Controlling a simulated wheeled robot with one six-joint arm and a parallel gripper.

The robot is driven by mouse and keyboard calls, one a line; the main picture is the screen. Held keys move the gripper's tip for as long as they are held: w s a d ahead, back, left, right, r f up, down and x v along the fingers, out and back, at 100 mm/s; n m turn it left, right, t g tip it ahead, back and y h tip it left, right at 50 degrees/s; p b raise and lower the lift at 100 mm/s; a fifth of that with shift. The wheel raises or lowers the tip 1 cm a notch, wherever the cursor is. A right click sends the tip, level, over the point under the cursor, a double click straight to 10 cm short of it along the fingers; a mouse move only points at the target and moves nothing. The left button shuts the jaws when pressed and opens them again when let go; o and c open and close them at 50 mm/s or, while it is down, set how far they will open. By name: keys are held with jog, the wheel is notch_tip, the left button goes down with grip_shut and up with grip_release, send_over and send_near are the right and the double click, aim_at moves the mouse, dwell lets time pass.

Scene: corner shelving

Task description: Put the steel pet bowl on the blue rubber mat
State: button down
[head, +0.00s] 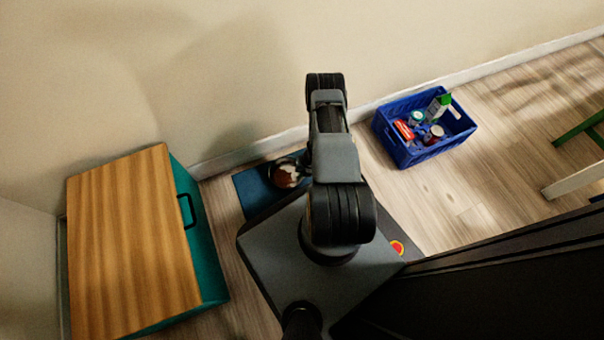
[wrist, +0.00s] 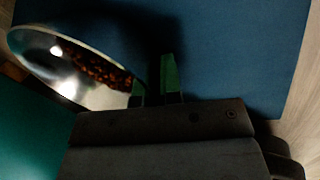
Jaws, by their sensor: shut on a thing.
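The steel pet bowl (wrist: 62,62) shows at the upper left of the wrist view, shiny inside with brown kibble in it. In the head view the bowl (head: 287,174) is over the blue rubber mat (head: 254,193), partly hidden by my arm. The mat (wrist: 225,50) fills most of the wrist view. My gripper (wrist: 155,75) has green fingertips and is shut on the bowl's rim at its right end. Whether the bowl touches the mat is too dark to tell. In the head view my gripper is hidden behind my arm.
A blue crate (head: 405,152) with several packages stands on the floor to the right of my arm. A teal cabinet with a wooden top (head: 130,240) stands at the left. The wall is close behind the mat. Green and white furniture legs (head: 574,180) show at far right.

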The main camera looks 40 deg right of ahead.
jog(key=shift+f, duration=0.15)
jog(key=c, duration=1.3)
grip_release()
